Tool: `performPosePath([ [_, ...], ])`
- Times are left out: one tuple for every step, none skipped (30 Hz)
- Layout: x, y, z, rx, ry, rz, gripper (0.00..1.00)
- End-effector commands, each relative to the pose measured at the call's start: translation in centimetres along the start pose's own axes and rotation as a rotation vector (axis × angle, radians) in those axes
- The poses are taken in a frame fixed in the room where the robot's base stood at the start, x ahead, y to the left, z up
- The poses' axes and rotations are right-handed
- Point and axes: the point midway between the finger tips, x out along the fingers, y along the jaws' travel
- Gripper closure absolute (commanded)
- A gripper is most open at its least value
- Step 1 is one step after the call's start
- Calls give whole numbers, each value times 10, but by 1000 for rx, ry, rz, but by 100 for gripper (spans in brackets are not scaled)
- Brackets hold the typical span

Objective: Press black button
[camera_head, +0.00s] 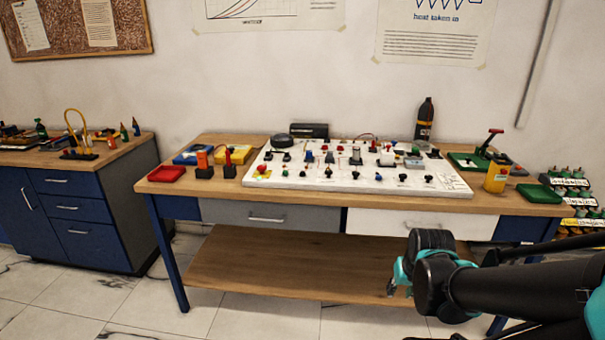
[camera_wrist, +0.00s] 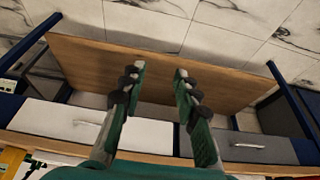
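A white board (camera_head: 456,187) with many small parts lies on the wooden workbench (camera_head: 500,204) in the head view. Several small dark knobs or buttons stand along its front, among them black ones (camera_head: 428,178) and (camera_head: 402,177) at the right. They are too small to tell which is the black button. My gripper (camera_head: 398,280) is in front of the bench, below its top and apart from the board. In the wrist view my gripper (camera_wrist: 160,70) has its two fingers apart with nothing between them. The board is not clearly visible in the wrist view.
A red tray (camera_head: 166,174), yellow box (camera_head: 497,177), green tray (camera_head: 539,193) and black bottle (camera_head: 425,120) stand on the bench around the board. Drawers and a lower shelf (camera_head: 280,265) are below. A blue cabinet (camera_head: 85,222) is at left. The tiled floor in front is clear.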

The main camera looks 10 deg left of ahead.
Motion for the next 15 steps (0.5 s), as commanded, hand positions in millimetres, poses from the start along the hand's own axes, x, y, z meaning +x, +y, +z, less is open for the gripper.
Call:
performPosePath([
  [0, 0, 0, 0, 0, 0, 79],
  [0, 0, 0, 0, 0, 0, 82],
  [0, 0, 0, 0, 0, 0, 87],
  [0, 0, 0, 0, 0, 0, 91],
  [0, 0, 0, 0, 0, 0, 95],
  [0, 0, 0, 0, 0, 0, 100],
  [0, 0, 0, 0, 0, 0, 100],
  [0, 0, 0, 0, 0, 0, 100],
  [0, 0, 0, 0, 0, 0, 100],
  [0, 0, 0, 0, 0, 0, 100],
  [0, 0, 0, 0, 0, 0, 100],
  [0, 0, 0, 0, 0, 0, 100],
  [0, 0, 0, 0, 0, 0, 100],
  [0, 0, 0, 0, 0, 0, 100],
  [0, 0, 0, 0, 0, 0, 100],
])
